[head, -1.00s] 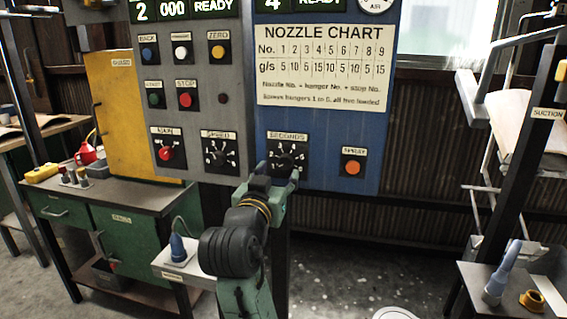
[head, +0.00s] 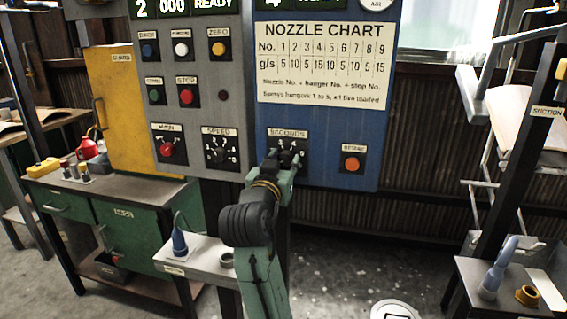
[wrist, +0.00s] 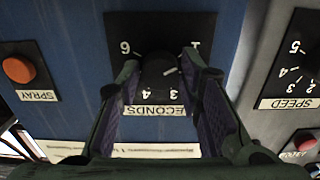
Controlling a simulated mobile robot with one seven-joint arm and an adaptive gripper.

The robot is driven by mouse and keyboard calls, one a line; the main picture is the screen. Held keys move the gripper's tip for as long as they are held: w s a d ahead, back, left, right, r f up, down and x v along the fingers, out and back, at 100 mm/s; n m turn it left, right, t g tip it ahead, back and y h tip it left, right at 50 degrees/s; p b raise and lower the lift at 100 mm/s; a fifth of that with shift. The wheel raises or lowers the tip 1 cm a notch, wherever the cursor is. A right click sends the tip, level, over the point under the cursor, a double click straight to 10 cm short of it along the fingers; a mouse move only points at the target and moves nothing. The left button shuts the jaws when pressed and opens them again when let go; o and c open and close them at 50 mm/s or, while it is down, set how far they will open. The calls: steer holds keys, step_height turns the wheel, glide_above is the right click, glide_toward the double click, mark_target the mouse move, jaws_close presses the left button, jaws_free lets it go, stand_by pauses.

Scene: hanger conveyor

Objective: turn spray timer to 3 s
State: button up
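The SECONDS dial is a black plate (wrist: 197,30) with white numbers on the blue panel; it also shows in the head view (head: 275,141). In the wrist view it appears upside down, and its dark round knob (wrist: 157,73) carries a light mark pointing to the picture's right. The 6, 1, 3 and 4 can be read; the other numbers are hidden by my fingers. My gripper (wrist: 162,80) is open, with one finger on each side of the knob and small gaps seeming to remain. In the head view, my gripper (head: 285,160) covers the dial's lower part.
The orange SPRAY button (head: 352,164) is right of the dial. The SPEED dial (head: 219,153) and red MAIN knob (head: 166,149) are to the left on the grey panel.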

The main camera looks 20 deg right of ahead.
steer(key=c, duration=0.7)
steer(key=m+b, duration=0.1)
steer(key=m, duration=0.2)
steer(key=shift+a+m, duration=0.1)
steer(key=shift+m, duration=0.3)
steer(key=m+b, duration=0.1)
steer(key=m, duration=0.3)
steer(key=shift+f+m, duration=0.1)
steer(key=shift+m, duration=0.2)
steer(key=m+b, duration=0.2)
steer(key=m, duration=0.3)
steer(key=shift+b, duration=0.35)
steer(key=m+b, duration=0.2)
steer(key=m, duration=0.3)
steer(key=shift+m, duration=0.4)
